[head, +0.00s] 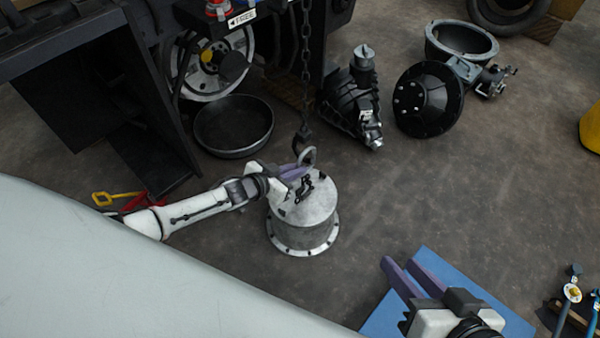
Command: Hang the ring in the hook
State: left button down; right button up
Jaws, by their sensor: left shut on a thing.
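A dark chain (305,60) hangs from the top of the head view and ends in a dark hook (302,138). A grey metal ring (310,154) is just below the hook, above a grey flanged drum (303,232). The ring and hook overlap in the picture; I cannot tell whether the ring is in the hook. My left gripper (299,171) reaches in from the left with purple fingers shut on the ring, hiding part of it. My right gripper (411,276) is at the lower right, its purple fingers apart and empty, above a blue sheet.
The forklift body (100,60) stands at the upper left, with a round black pan (233,125) beside it. Dark machine parts (352,100) and a black round housing (428,99) lie at the upper right. The floor right of the drum is clear. The blue sheet (375,316) lies lower right.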

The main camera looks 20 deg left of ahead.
pick_arm(q)
jog(key=shift+r, duration=0.1)
jog(key=shift+w+a+f+b, duration=0.15)
jog(key=shift+a+f+b, duration=0.05)
jog(key=shift+f+b, duration=0.35)
jog(key=shift+w+a+f+b, duration=0.1)
jog(key=shift+a+f+b, duration=0.1)
jog(key=shift+f+b, duration=0.3)
jog(key=shift+a+f+b, duration=0.15)
jog(key=shift+f+b, duration=0.25)
jog(key=shift+b, duration=0.05)
jog(key=c, duration=1.1)
grip_release()
jog(key=shift+s, duration=0.1)
